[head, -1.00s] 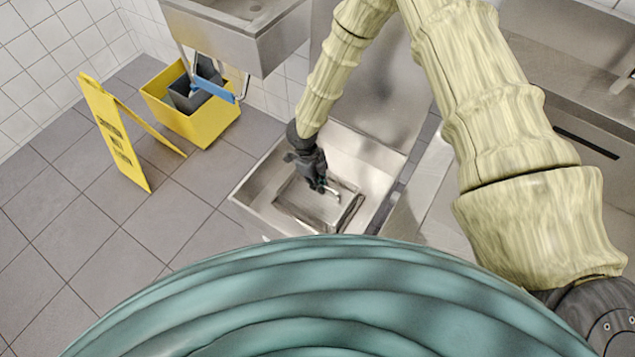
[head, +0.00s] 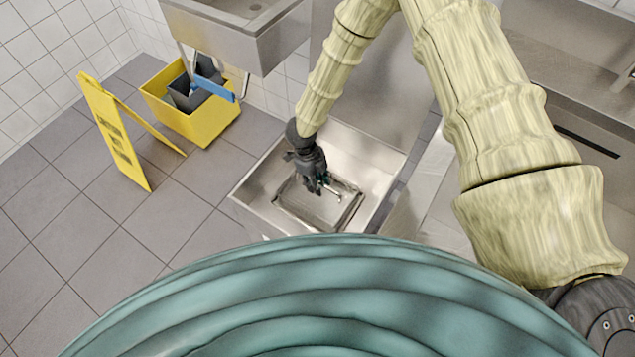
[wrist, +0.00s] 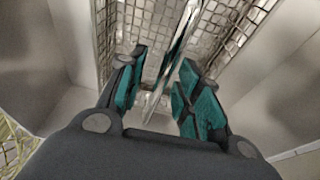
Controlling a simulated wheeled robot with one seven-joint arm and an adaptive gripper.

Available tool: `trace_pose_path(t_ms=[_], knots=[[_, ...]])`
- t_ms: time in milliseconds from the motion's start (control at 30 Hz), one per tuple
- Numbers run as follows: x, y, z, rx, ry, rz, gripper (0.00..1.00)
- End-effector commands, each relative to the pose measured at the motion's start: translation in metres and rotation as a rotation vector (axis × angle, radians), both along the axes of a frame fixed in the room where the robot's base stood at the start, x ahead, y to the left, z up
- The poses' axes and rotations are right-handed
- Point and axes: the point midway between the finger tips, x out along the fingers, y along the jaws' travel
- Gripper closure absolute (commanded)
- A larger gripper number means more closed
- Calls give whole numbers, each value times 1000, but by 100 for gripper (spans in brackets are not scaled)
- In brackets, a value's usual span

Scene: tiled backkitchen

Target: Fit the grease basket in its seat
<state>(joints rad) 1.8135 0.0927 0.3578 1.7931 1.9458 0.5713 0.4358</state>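The grease basket (head: 316,209) is a rectangular metal mesh basket low inside the open steel trap (head: 376,170). In the head view it looks roughly level, but I cannot tell if it rests fully in its seat. Its mesh walls (wrist: 222,30) fill the top of the wrist view. My gripper (head: 320,187) is over the basket, pointing down. In the wrist view my gripper (wrist: 160,98) has its teal-padded fingers apart. The thin metal handle (wrist: 171,67) runs between them, with gaps visible on both sides. The seat under the basket is hidden.
A steel sink (head: 243,38) hangs behind the trap on the left. A yellow bucket (head: 205,122) and a yellow floor sign (head: 113,135) stand on the tiles to the left. A steel counter (head: 575,95) is on the right. Floor left of the trap is clear.

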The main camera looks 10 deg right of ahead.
Motion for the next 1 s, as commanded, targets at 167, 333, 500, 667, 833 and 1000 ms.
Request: trace_pose_path(t_ms=[167, 333, 500, 667, 833, 1000], knots=[[5, 4, 23, 2, -2, 0, 66], [10, 9, 54, 2, -2, -2, 66], [15, 14, 83, 2, -2, -2, 66], [18, 17, 102, 1, -1, 0, 66], [19, 19, 112, 2, -1, 0, 66], [20, 19, 113, 1, 0, 0, 66]])
